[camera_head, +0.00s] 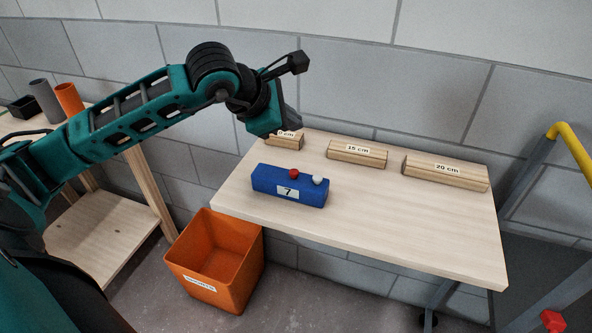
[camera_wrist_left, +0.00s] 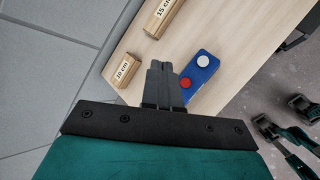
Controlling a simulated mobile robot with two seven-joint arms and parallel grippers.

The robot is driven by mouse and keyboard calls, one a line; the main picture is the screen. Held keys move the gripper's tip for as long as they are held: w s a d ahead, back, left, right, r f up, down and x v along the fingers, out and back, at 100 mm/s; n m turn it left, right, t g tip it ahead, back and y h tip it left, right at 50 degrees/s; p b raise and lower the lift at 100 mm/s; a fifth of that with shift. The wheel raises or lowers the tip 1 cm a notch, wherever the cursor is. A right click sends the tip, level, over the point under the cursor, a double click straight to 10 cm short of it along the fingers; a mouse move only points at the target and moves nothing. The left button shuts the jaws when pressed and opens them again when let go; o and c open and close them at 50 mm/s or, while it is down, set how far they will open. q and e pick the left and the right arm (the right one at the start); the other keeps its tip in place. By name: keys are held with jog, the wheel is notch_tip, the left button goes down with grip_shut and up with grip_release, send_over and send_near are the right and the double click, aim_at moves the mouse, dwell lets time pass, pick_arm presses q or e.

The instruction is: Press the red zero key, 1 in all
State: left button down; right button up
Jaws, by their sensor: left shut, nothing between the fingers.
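The blue counter box (camera_head: 272,182) lies near the middle of the table and shows a 7 on its front label. On its top are a red key (camera_head: 294,173) and a white key (camera_head: 318,180). In the left wrist view the red key (camera_wrist_left: 185,83) and white key (camera_wrist_left: 203,60) both show, raised and uncovered. My left gripper (camera_head: 290,116) is shut and empty, above the table's back left part. In the wrist view its fingertips (camera_wrist_left: 160,68) appear just left of the red key, apart from it.
Battens labelled 10 cm (camera_wrist_left: 123,71), 15 cm (camera_head: 357,153) and 20 cm (camera_head: 445,172) lie along the table's back. An orange bin (camera_head: 240,265) stands on the floor below. A yellow-topped rail (camera_head: 572,142) is at the right. The table's (camera_head: 420,240) front right is bare.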

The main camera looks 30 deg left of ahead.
pick_arm(q)
jog(key=shift+f, duration=0.15)
jog(key=b, duration=0.5)
send_over(291, 175)
notch_tip(291, 175, down, 8)
jog(key=shift+r, duration=0.1)
jog(key=shift+f+b, duration=0.4)
jog(key=shift+f, duration=0.05)
jog(key=shift+r, duration=0.1)
dwell(1.4)
jog(key=shift+f+b, duration=0.45)
jog(key=shift+b, duration=0.2)
